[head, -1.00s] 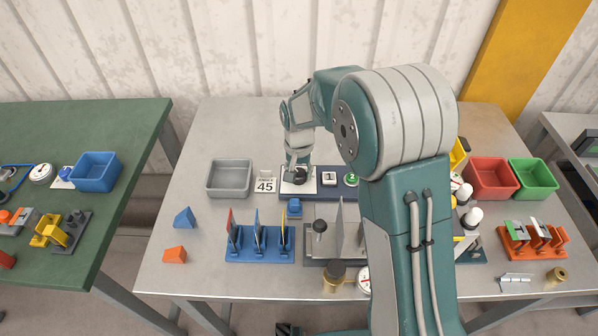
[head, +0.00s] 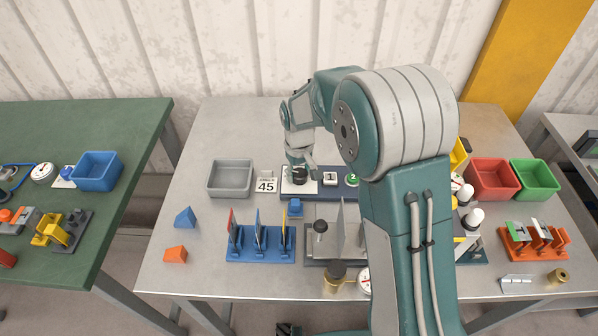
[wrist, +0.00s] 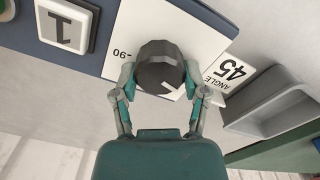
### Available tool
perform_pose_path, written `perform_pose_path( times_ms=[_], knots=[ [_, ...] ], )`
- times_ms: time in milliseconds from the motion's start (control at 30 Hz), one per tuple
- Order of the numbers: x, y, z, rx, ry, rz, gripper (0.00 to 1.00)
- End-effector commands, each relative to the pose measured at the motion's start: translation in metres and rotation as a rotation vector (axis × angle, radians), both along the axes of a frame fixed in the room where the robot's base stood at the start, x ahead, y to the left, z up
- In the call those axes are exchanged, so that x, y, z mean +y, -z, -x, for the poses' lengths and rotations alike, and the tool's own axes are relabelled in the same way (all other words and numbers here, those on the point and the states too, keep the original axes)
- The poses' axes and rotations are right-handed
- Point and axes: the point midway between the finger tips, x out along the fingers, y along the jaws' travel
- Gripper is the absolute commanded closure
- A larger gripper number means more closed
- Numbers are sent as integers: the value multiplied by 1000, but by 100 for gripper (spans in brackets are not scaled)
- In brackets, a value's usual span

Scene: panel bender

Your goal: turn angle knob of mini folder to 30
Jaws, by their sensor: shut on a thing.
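The angle knob (wrist: 158,66) is a dark, faceted round knob on a white dial plate (wrist: 194,32). In the wrist view a "90" mark shows to its left, and a pale line shows at its lower right edge. My gripper (wrist: 161,84) has a finger on either side of the knob and is shut on it. In the head view the knob (head: 299,177) is at the left end of the dark control panel (head: 313,193), partly hidden by my gripper (head: 300,170). The other dial marks are hidden or unreadable.
An "ANGLE 45" card (head: 265,184) stands just left of the dial, beside a grey bin (head: 230,179). White button "1" (head: 329,180) and green button "2" (head: 352,180) are to the right. A blue rack (head: 260,257) of upright pieces stands in front.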

Motion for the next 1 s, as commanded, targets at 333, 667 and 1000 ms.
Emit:
perform_pose_path(
  times_ms=[333, 667, 1000],
  knots=[
    [1, -1, -2, -9, -18, -2, 90],
    [1, -1, -2, -7, -17, -2, 8],
    [0, -2, 0, -4, -17, -2, 8]
  ],
)
